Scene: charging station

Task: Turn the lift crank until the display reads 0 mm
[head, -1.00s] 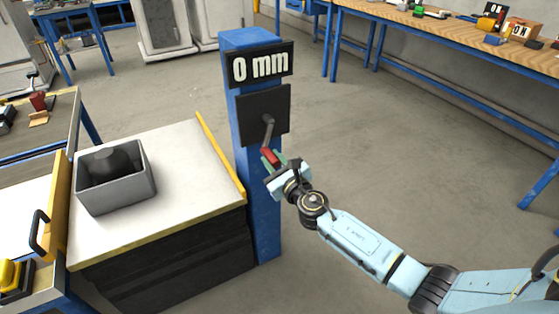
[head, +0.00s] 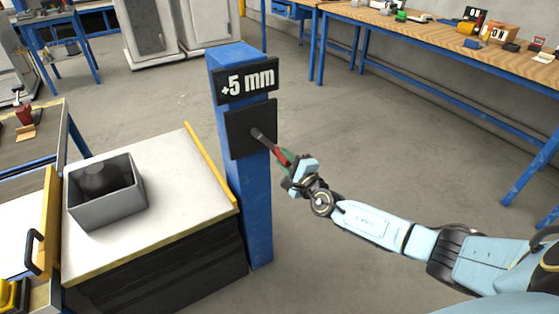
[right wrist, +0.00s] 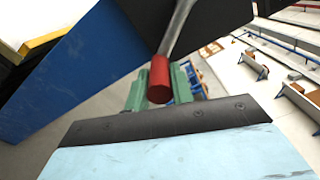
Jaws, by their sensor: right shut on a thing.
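The display (head: 247,81) on the blue post (head: 236,130) reads +5 mm. Below it is a dark square plate (head: 240,139) with the lift crank (head: 266,140), a grey arm with a red handle. The crank arm points down and to the right in the head view. My right gripper (head: 287,164) is shut on the red handle. The right wrist view shows the red handle (right wrist: 159,80) between the green fingers (right wrist: 160,88), with the grey crank arm (right wrist: 178,30) running up from it. My left gripper is not in view.
A lift table with a pale top (head: 181,190) and yellow edge strip stands left of the post. A grey bin (head: 110,205) with a dark object inside sits on it. A wooden workbench (head: 440,35) is at the back right. The floor between is clear.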

